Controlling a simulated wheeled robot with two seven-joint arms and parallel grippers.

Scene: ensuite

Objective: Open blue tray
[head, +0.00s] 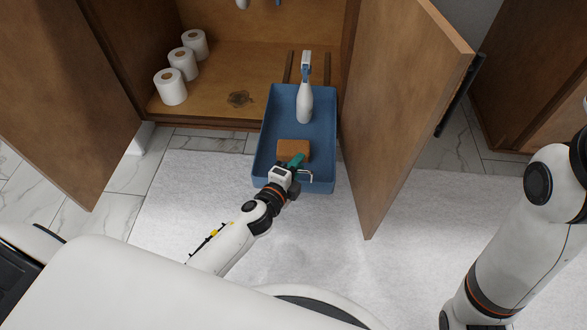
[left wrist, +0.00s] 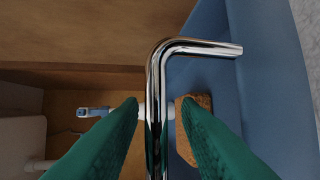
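The blue tray (head: 321,140) is pulled out on its rails, mostly in front of the cabinet. It holds a white spray bottle (head: 304,103) and a brown sponge (head: 293,150). A chrome handle (head: 306,174) is at its front edge. My left gripper (head: 297,160) is at that front edge. In the left wrist view its green fingers (left wrist: 158,108) are apart on either side of the handle (left wrist: 157,110), with gaps visible. The sponge (left wrist: 192,120) shows behind the fingers. My right arm is at the right of the head view; its gripper is out of view.
Wooden cabinet doors stand open left (head: 60,90) and right (head: 400,110) of the tray; the right one is close beside it. Several toilet rolls (head: 182,63) stand inside the cabinet. A pale rug (head: 180,200) covers the floor in front.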

